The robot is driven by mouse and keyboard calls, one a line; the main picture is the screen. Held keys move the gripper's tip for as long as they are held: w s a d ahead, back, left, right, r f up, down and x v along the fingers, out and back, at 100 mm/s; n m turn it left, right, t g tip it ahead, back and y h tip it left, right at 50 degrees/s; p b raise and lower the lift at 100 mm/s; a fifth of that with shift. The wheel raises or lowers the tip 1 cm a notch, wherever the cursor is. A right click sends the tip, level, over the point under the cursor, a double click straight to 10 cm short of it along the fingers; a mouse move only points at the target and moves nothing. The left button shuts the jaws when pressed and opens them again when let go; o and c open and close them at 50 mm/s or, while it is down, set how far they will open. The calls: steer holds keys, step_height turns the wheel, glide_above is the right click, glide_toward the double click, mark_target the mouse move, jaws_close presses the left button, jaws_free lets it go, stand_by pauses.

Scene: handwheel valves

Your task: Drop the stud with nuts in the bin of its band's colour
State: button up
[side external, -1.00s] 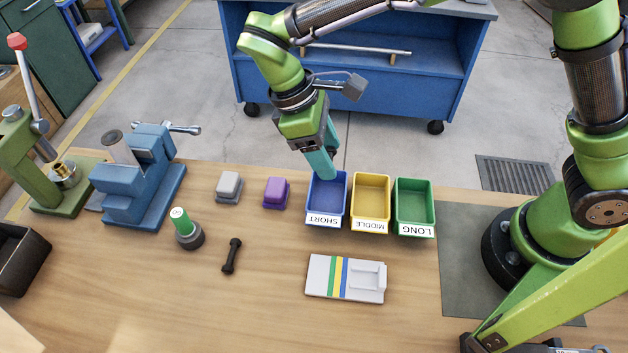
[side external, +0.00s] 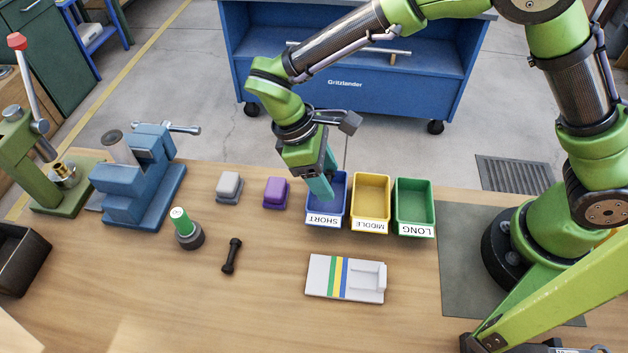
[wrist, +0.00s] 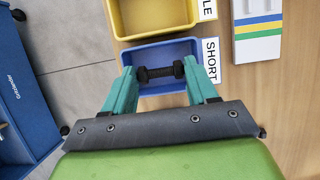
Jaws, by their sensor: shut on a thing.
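My gripper (side external: 322,190) is over the blue bin (side external: 341,213) labelled SHORT, its fingertips at the bin's opening. In the wrist view it is shut on a dark stud with nuts (wrist: 160,72), held crosswise between the teal fingers above the blue bin (wrist: 165,51). No coloured band shows on this stud, and the side view does not show it. The yellow bin (side external: 371,205) labelled MIDDLE and the green bin (side external: 414,204) labelled LONG stand to the right. A second dark stud-like piece (side external: 231,256) lies on the table.
A pale block with green, yellow and blue stripes (side external: 320,277) lies in front of the bins. Purple (side external: 276,192) and grey (side external: 229,187) blocks, a green-topped round piece (side external: 186,229) and a blue vise (side external: 139,181) stand to the left. Front table is mostly clear.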

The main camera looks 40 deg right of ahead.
steer(key=o, duration=1.2)
steer(key=shift+c, duration=0.2)
steer(key=v, duration=1.7)
